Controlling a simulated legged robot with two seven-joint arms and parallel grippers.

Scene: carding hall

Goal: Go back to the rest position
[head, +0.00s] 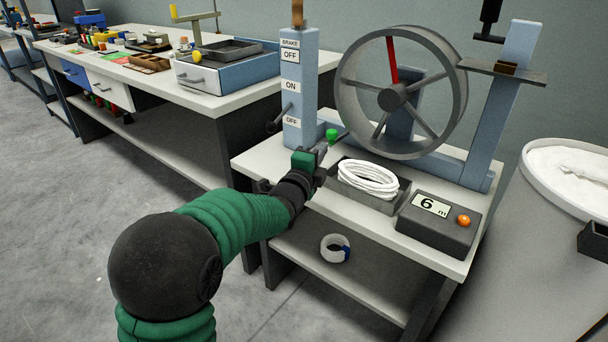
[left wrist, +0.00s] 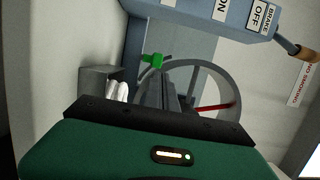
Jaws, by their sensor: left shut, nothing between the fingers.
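My left arm reaches in from the lower left in the head view. Its gripper (head: 324,158) is shut and empty, over the near left edge of the white winding bench (head: 285,172). It is just right of the blue brake post (head: 299,90) and left of a dark tray (head: 345,192) with a coil of white rope (head: 370,179). In the left wrist view the shut fingers (left wrist: 172,88) point toward the spoked wheel (left wrist: 228,85). My right gripper is not in view.
A grey wheel (head: 461,90) with one red spoke stands behind the tray. A counter box (head: 436,223) reads 6 m. A small green part (head: 331,135) is near my fingers. Another coil (head: 335,248) lies on the lower shelf. A white-topped drum (head: 575,178) stands right. Floor at left is clear.

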